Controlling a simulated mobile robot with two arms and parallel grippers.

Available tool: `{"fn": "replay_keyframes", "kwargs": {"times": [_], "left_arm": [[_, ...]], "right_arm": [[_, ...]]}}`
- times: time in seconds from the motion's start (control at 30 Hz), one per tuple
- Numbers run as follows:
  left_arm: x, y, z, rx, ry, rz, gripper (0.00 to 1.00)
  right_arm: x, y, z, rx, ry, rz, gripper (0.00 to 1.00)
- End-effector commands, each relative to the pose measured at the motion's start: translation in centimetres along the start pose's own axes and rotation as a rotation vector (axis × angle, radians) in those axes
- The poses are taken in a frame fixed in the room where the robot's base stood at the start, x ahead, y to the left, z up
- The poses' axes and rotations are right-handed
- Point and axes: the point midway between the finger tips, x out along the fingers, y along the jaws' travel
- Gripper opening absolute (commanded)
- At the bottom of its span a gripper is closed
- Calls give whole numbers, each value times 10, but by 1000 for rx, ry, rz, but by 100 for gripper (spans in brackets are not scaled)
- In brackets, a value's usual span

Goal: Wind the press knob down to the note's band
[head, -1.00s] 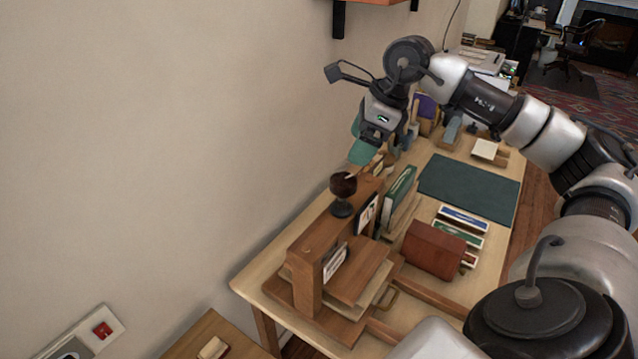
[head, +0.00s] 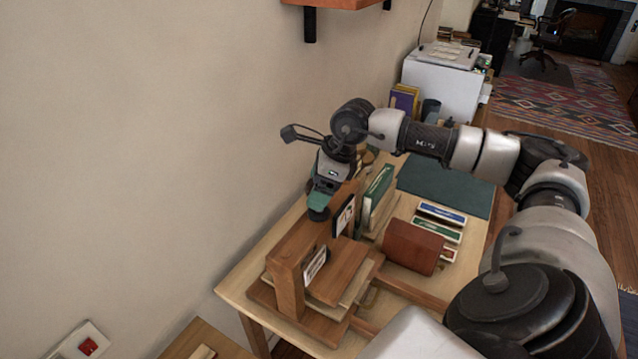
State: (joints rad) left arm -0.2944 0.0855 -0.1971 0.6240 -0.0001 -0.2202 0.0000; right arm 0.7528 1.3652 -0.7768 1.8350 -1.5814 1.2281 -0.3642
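The wooden press (head: 290,287) stands at the near end of the table, with a board and a book-like stack under its beam. A small white card (head: 315,264) is on its side, and a dark-framed card (head: 343,216) stands farther along. Any writing or band is too small to read. My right gripper (head: 320,202), with teal fingers, points down over the press knob. The knob's ball is hidden by the fingers; only its dark base (head: 318,215) shows below them. I cannot tell whether the fingers are closed on it. My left gripper is out of view.
A green book (head: 378,195) stands upright behind the press. A brown leather-like box (head: 412,247) and blue and green boxes (head: 441,213) lie to the right. A dark green mat (head: 445,185) is clear. The wall is close on the left.

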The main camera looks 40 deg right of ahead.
Motion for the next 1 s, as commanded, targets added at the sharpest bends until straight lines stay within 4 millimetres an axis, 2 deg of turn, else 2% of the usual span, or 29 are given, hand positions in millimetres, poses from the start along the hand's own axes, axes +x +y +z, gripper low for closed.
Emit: {"fn": "replay_keyframes", "kwargs": {"times": [0.03,0.33,0.53,0.8,1.0], "left_arm": [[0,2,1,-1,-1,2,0],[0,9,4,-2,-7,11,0],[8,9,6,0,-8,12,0],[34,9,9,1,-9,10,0],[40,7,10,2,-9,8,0]], "right_arm": [[0,0,0,0,0,0,84],[0,0,0,0,0,0,39],[2,0,-1,42,1,-18,37],[3,0,-1,254,-2,-109,37],[0,-1,0,347,-3,-147,37]]}}
